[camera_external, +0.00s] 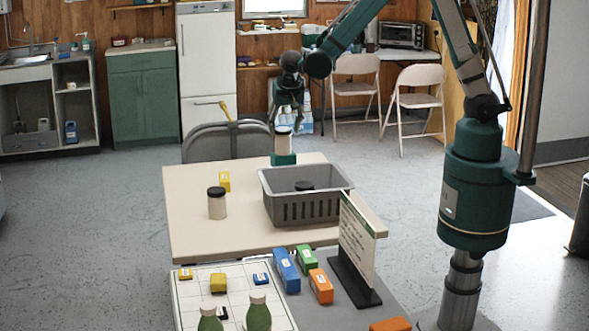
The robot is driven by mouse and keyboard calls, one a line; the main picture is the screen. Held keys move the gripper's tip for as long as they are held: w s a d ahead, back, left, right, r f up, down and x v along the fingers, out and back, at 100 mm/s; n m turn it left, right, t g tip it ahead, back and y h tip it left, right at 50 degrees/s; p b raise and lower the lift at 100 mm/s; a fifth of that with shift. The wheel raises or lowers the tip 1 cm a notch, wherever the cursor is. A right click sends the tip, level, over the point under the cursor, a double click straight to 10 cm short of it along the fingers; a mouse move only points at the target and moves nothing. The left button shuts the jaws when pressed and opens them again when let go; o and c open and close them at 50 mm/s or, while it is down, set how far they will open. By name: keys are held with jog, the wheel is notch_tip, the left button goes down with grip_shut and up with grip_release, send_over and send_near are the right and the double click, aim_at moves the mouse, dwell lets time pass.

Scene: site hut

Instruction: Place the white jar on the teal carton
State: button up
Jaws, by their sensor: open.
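The white jar (283,144) with a dark lid stands upright at the far edge of the beige table. It appears to rest on top of the teal carton (284,159), with no gap visible between them. My gripper (286,120) points down right above the jar, its fingertips at about the height of the lid. It is open; whether the fingers touch the lid is too small to tell. The carton's lower part is partly hidden by the grey crate.
A grey crate (297,211) with a dark-lidded item inside stands just in front of the carton. A second dark-lidded jar (217,205) and a yellow box (224,182) are on the left of the table. A sign (357,238) stands at front right, near several coloured boxes.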

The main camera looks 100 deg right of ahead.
jog(key=v, duration=0.6)
jog(key=shift+a, duration=0.1)
dwell(0.5)
jog(key=shift+r, duration=0.1)
jog(key=s+a+r+n+t, duration=0.1)
jog(key=s+a+r+n, duration=0.1)
jog(key=a+r+n, duration=0.3)
jog(key=s+a+r+t+y, duration=0.1)
jog(key=s+a+r, duration=0.15)
jog(key=a, duration=0.55)
jog(key=s+a+r+n+t, duration=0.1)
jog(key=s+a+r+n, duration=0.15)
jog(key=a+r, duration=0.3)
jog(key=s+a+r+n+t+y, duration=0.1)
jog(key=s+a+n+t, duration=0.1)
jog(key=s+a+n, duration=0.3)
jog(key=s+a+r+n+t+y, duration=0.1)
jog(key=s+a+n+t+y, duration=0.1)
jog(key=s+a+n, duration=0.3)
jog(key=shift+s+a+r, duration=0.4)
jog(key=shift+s+a, duration=1.7)
jog(key=shift+a, duration=2.35)
jog(key=shift+n, duration=0.25)
